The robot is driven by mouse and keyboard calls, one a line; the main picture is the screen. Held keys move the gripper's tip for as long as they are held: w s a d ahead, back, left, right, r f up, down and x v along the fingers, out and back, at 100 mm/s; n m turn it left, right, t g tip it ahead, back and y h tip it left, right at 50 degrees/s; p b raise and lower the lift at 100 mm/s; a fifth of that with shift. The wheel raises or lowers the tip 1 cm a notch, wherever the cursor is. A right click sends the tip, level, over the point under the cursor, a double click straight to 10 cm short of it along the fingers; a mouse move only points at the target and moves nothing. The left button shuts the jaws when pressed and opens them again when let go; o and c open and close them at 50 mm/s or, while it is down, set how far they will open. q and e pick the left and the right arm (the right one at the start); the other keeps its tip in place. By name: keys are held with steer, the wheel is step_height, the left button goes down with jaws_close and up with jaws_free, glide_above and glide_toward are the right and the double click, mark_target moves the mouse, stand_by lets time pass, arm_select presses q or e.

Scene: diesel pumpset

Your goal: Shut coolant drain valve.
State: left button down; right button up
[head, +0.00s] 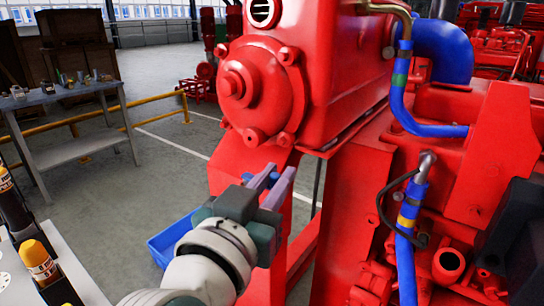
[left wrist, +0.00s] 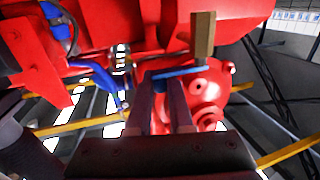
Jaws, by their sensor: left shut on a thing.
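The coolant drain valve shows in the left wrist view as a brass-coloured body (left wrist: 203,35) with a blue lever (left wrist: 182,73) beside it, lying roughly crosswise at my fingertips. My left gripper (left wrist: 163,82) has its two fingers at the lever and is shut on it. In the head view my left gripper (head: 275,178) is below the round red housing of the pumpset (head: 255,90). Small bits of the blue lever (head: 254,180) show around the fingers there. The valve body is hidden in the head view. My right gripper is in neither view.
A blue tray (head: 170,242) lies low behind my left arm. A workbench (head: 75,95) with small items stands at the left. Bottles (head: 38,258) stand on a surface at lower left. Blue hoses (head: 406,235) run down the engine at right. Open floor lies between bench and pumpset.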

arm_select(q)
steer(key=shift+y, duration=0.3)
steer(key=c, duration=0.8)
jaws_free()
steer(key=shift+s+a, duration=0.15)
steer(key=shift+s, duration=0.2)
steer(key=p+v, duration=0.1)
steer(key=v, duration=0.8)
steer(key=shift+s+f, duration=0.1)
